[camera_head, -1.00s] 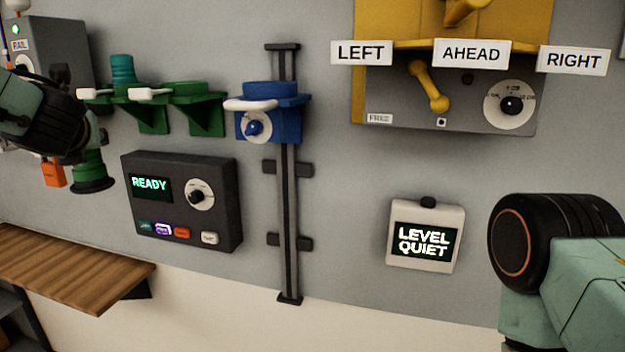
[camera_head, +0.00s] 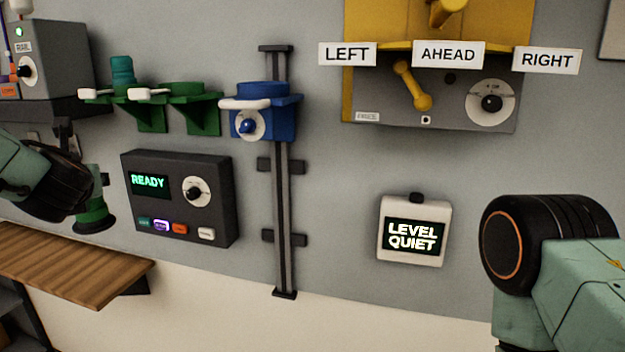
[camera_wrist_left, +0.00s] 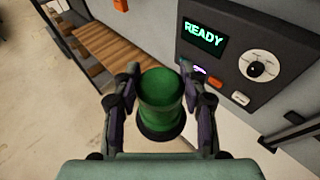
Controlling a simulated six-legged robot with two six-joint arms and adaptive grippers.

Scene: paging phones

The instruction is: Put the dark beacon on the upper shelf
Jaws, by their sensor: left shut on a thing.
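The dark green beacon (camera_wrist_left: 162,105) sits upright between the fingers of my left gripper (camera_wrist_left: 160,100) in the left wrist view. The gripper is shut on its sides. In the head view the beacon (camera_head: 95,216) hangs below my left gripper (camera_head: 88,190) at the left, its black rim down and apart from any surface. The wooden upper shelf (camera_head: 70,265) lies below and to the left of it in the head view. The shelf also shows in the left wrist view (camera_wrist_left: 115,52), bare where visible. My right gripper is not in view; only parts of my right arm show.
A dark READY panel (camera_head: 180,200) is on the wall right of the beacon. Green brackets (camera_head: 190,100), one holding a teal beacon (camera_head: 122,70), are above it. A blue bracket (camera_head: 265,115) is on a vertical rail (camera_head: 283,210). A lower rack (camera_wrist_left: 65,30) is beside the wooden shelf.

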